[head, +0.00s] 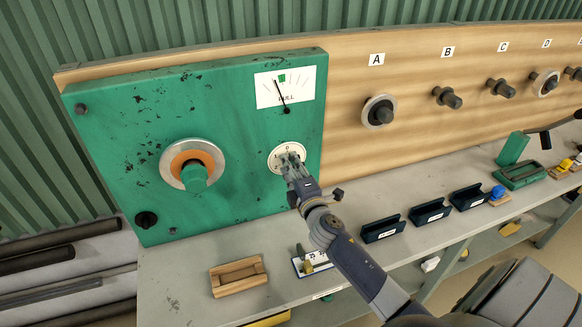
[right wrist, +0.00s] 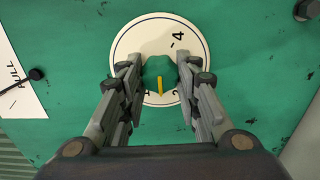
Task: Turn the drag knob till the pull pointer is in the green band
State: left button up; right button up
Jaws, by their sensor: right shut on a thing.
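The drag knob (right wrist: 158,72) is green with a yellow mark and sits on a round white number dial (right wrist: 190,40) on the green panel. My right gripper (head: 290,160) is shut on this knob, one finger on each side, as the right wrist view (right wrist: 159,78) shows. The yellow mark points down in that view; a 4 shows at the upper right of the dial. The white pull gauge (head: 300,90) is above the knob in the head view. Its thin black pointer (head: 281,94) leans left, its tip close to the left edge of the small green band (head: 282,77). My left gripper is out of view.
A wooden block (head: 238,277) and dark trays (head: 383,229) stand on the grey bench below. Lettered pegs line the wooden board at right.

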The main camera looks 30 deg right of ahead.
dwell(0.4)
jog(key=o, duration=1.1)
jog(key=shift+c, duration=0.2)
jog(key=shift+s, duration=0.1)
jog(key=v, duration=1.2)
